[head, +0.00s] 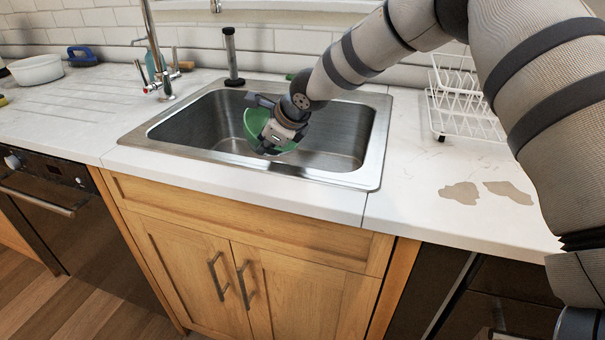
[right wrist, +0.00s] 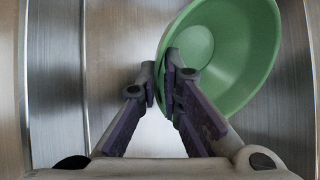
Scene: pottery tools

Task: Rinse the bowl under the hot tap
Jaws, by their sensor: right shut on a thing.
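The green bowl (head: 258,128) is inside the steel sink (head: 345,170), tilted, partly hidden behind my right gripper (head: 275,143). In the right wrist view the bowl (right wrist: 235,60) shows its open inside, and the fingers of my right gripper (right wrist: 162,85) are shut on its rim. The tap (head: 158,60) stands at the sink's back left, with a small red mark at its base. Its spout end (head: 216,6) hangs at the top of the head view, above the bowl and to its left. No water stream shows. My left gripper is not in view.
A dark upright cylinder (head: 231,55) stands behind the sink. A white dish rack (head: 465,100) and two brown stains (head: 460,193) are on the right counter. A white tub (head: 36,70), a blue brush (head: 83,56) and a teal bottle (head: 152,66) are at the back left.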

